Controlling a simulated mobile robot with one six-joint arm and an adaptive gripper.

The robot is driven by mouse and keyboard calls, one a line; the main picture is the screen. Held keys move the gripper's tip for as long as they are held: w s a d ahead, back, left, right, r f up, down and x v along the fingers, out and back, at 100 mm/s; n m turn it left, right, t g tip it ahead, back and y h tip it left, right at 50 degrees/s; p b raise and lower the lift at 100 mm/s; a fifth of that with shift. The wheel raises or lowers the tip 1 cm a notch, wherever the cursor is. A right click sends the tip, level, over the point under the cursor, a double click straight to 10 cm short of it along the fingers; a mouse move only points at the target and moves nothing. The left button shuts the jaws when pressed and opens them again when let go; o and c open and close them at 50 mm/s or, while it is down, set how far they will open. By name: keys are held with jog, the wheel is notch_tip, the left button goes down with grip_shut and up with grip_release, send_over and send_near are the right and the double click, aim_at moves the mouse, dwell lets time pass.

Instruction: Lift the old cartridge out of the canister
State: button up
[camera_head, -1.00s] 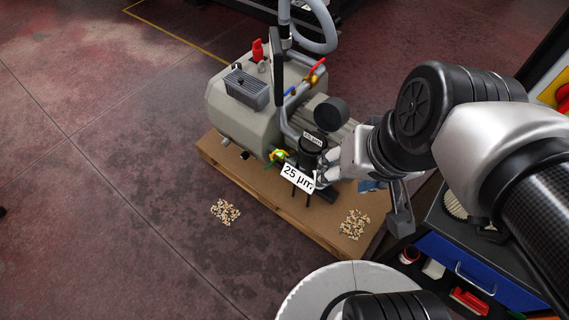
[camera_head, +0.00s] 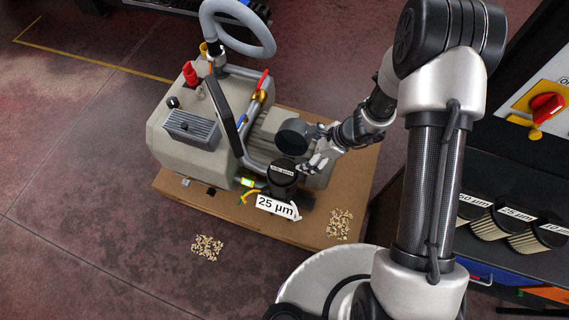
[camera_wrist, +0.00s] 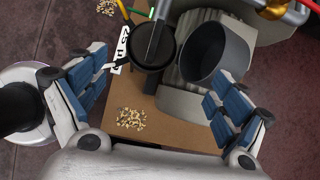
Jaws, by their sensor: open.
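The black canister (camera_head: 283,173) stands at the front of the vacuum pump, with a small label across its round top. A white "25 µm" tag (camera_head: 277,207) is in front of it. In the wrist view the canister's dark round top (camera_wrist: 150,46) lies ahead of my fingers, with a thin strip across it. I cannot tell cartridge from canister there. A dark hollow cup (camera_wrist: 214,58), which looks like the lid, is beside it; it also shows in the head view (camera_head: 293,138). My gripper (camera_head: 320,160) is right of the canister, open and empty, blue-padded fingers wide apart (camera_wrist: 160,92).
The grey pump (camera_head: 190,130) with hoses and a red-handled valve (camera_head: 263,80) stands on a brown board (camera_head: 235,211). Two piles of pale granules (camera_head: 207,248) (camera_head: 339,224) lie nearby. Several labelled cartridges (camera_head: 492,225) sit on a shelf at right.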

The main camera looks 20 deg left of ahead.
jog(key=m, duration=0.1)
send_near(285, 167)
jog(key=b+x, duration=0.3)
jog(key=x, duration=0.3)
jog(key=shift+f, duration=0.2)
jog(key=shift+b+x, duration=1.2)
jog(key=shift+x, duration=1.75)
jog(key=shift+s, duration=0.1)
jog(key=c, duration=1.4)
